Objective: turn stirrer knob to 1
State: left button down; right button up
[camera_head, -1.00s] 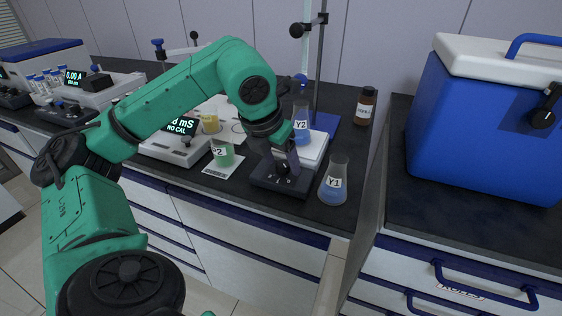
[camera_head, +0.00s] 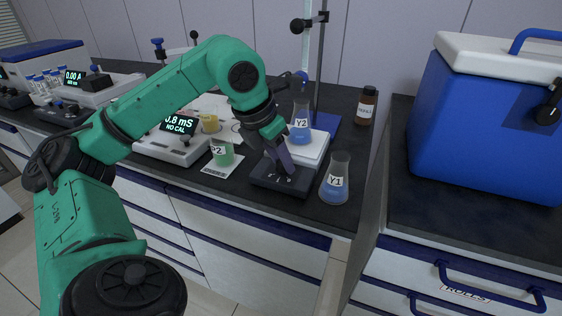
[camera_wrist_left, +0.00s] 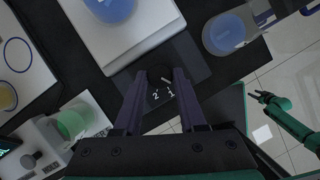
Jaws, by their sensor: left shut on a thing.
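The stirrer (camera_head: 300,185) has a dark front panel and a white top plate (camera_head: 312,150) at the front of the dark bench. Its dark round knob (camera_wrist_left: 160,74) sits between the fingertips in the left wrist view, with the printed digits 2 and 1 beside it. My left gripper (camera_head: 285,172) points down onto the panel and is shut on the knob. The knob's exact setting is too small to tell. A flask marked Y2 (camera_head: 300,128) with blue liquid stands on the plate. My right gripper (camera_wrist_left: 265,98) shows small at the right of the left wrist view, its fingers apart.
A flask marked Y1 (camera_head: 335,182) stands close right of the stirrer. A beaker with green liquid (camera_head: 222,153) and a meter (camera_head: 175,140) are to the left. A stand rod (camera_head: 318,65) and a brown bottle (camera_head: 366,105) are behind. A blue cooler (camera_head: 485,130) is at right.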

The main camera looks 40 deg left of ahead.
pick_arm(q)
jog(key=shift+a+m+h, duration=0.1)
jog(key=shift+m+h, duration=0.2)
jog(key=shift+m, duration=0.5)
jog(key=shift+m+h+b, duration=0.3)
jog(key=shift+m+b, duration=0.05)
jog(key=shift+m, duration=0.45)
jog(key=shift+m+h, duration=0.3)
jog(key=shift+m, duration=0.4)
jog(key=shift+w+a+m+g, duration=0.1)
jog(key=shift+m+g, duration=0.3)
jog(key=shift+m, duration=0.2)
pick_arm(e)
jog(key=shift+w+a, duration=0.25)
jog(key=shift+w, duration=0.8)
jog(key=shift+s, duration=0.1)
pick_arm(q)
jog(key=shift+c, duration=2.4)
grip_release()
